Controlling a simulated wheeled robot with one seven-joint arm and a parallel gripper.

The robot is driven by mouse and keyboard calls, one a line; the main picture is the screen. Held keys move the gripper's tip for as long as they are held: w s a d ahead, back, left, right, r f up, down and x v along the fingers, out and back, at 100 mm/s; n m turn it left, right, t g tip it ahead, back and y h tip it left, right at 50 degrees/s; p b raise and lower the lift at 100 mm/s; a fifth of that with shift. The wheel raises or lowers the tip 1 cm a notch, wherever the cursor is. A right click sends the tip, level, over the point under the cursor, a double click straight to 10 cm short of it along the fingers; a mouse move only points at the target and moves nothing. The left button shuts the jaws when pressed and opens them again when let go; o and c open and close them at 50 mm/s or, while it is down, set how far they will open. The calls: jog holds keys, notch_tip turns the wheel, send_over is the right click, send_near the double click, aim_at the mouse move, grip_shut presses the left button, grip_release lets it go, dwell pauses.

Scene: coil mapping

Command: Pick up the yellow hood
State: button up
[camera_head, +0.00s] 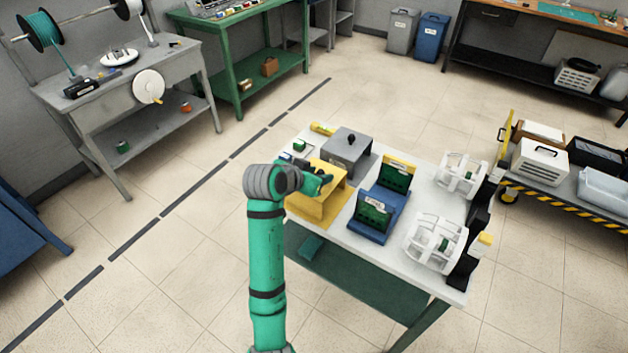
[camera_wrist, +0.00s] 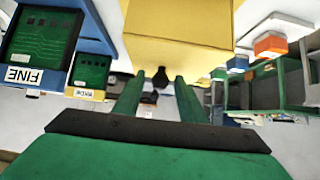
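The yellow hood (camera_head: 334,203) stands on the white-topped table, beside a grey hood with a black knob. In the wrist view the yellow hood (camera_wrist: 180,45) fills the top middle, upside down, with a black knob (camera_wrist: 160,76) sticking out of it. My gripper (camera_head: 325,181) is just above the hood's top in the head view. In the wrist view my gripper (camera_wrist: 158,84) is open, its two green fingers apart with the knob showing between them. Gaps show on both sides of the knob. How deep the knob sits between the fingertips is hard to tell.
The grey hood (camera_head: 348,148) stands behind the yellow one. A blue holder (camera_head: 383,222) with green boards is close on the right. White coil frames (camera_head: 436,242) stand at the table's right side. Small items lie at its back left. A loaded cart (camera_head: 600,190) stands farther right.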

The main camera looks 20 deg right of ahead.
jog(key=c, duration=0.9)
jog(key=shift+o, duration=0.2)
jog(key=shift+r, duration=0.1)
jog(key=shift+r, duration=2.4)
